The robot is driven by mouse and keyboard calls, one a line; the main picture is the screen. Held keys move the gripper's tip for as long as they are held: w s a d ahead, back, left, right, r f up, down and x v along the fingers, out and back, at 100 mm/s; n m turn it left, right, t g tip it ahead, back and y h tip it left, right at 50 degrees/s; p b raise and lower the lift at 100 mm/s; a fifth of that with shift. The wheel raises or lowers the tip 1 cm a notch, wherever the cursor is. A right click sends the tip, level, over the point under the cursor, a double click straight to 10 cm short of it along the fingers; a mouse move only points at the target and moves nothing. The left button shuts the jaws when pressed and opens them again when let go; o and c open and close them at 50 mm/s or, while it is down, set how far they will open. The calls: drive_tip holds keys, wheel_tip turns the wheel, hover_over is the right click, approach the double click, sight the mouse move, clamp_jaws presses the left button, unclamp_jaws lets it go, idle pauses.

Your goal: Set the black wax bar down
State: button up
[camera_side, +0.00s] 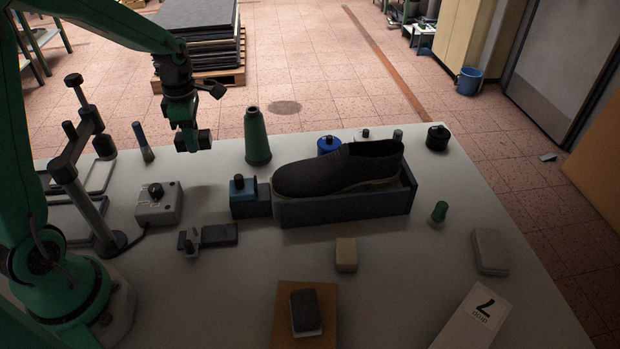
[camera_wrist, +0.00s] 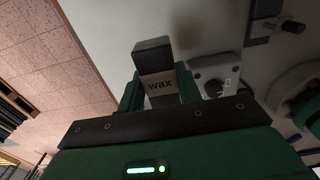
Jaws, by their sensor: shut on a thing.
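My gripper (camera_side: 189,131) is at the back left of the table in the side view, pointing down. It is shut on the black wax bar (camera_side: 204,140), a small dark block that seems to hang above the tabletop. In the wrist view, the bar (camera_wrist: 152,54) sits between the green fingers of my gripper (camera_wrist: 158,88). It has a dark end and a paler band marked "wax". The grey table (camera_side: 205,180) looks bare under my gripper. The bar's underside is hidden.
A green cone (camera_side: 257,138) stands right of my gripper, a blue-handled tool (camera_side: 141,140) left. A black shoe (camera_side: 335,168) rests in a dark tray (camera_side: 345,210). Free table lies between box and block.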

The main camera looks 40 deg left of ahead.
sight(204, 178)
drive_tip(key=shift+f, duration=4.95)
drive_tip(key=shift+f, duration=0.15)
drive_tip(key=o, duration=1)
wheel_tip(204, 178, up, 12)
drive_tip(key=shift+r, duration=0.15)
